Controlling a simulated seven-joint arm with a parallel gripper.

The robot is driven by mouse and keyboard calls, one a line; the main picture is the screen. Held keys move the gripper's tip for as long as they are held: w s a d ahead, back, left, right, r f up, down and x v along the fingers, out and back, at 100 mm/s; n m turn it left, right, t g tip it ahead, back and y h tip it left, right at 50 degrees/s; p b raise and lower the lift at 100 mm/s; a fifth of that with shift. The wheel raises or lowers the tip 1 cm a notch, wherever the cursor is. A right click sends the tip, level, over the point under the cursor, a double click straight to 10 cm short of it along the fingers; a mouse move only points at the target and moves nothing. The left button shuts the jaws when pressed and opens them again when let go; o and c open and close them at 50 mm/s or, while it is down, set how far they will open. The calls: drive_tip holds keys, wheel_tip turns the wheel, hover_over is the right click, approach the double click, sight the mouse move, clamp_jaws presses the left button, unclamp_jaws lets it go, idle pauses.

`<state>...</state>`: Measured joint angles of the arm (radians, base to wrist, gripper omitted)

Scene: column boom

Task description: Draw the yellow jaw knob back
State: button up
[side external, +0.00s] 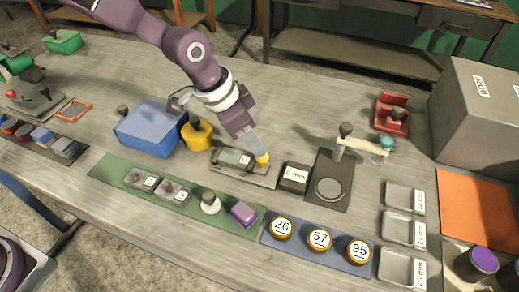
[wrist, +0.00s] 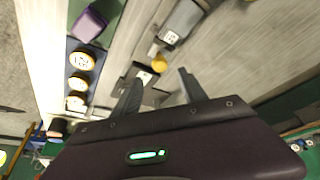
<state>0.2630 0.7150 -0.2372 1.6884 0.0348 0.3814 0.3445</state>
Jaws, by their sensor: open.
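The yellow jaw knob (side external: 262,158) is a small round yellow piece at the right end of a grey vise-like fixture (side external: 232,158) on a low plate. In the wrist view the yellow knob (wrist: 159,64) lies ahead of the gap between my fingertips, beside the labelled grey block (wrist: 180,22). My gripper (side external: 257,146) points down just above the knob; its two fingers also show spread in the wrist view (wrist: 159,78). The gripper is open and nothing shows between the fingers. I cannot tell whether a finger touches the knob.
A "0 mm" block (side external: 295,177) and a dark stand with a lever (side external: 330,182) are close on the right. A yellow pot (side external: 197,137) and blue bin (side external: 147,130) stand left. Numbered discs (side external: 319,238) and a green mat (side external: 112,171) lie in front. Bench space behind is clear.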

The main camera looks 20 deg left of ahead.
sight(259, 161)
drive_tip(key=x, duration=0.6)
drive_tip(key=shift+f, duration=0.15)
drive_tip(key=shift+a, duration=0.1)
clamp_jaws()
idle(1.0)
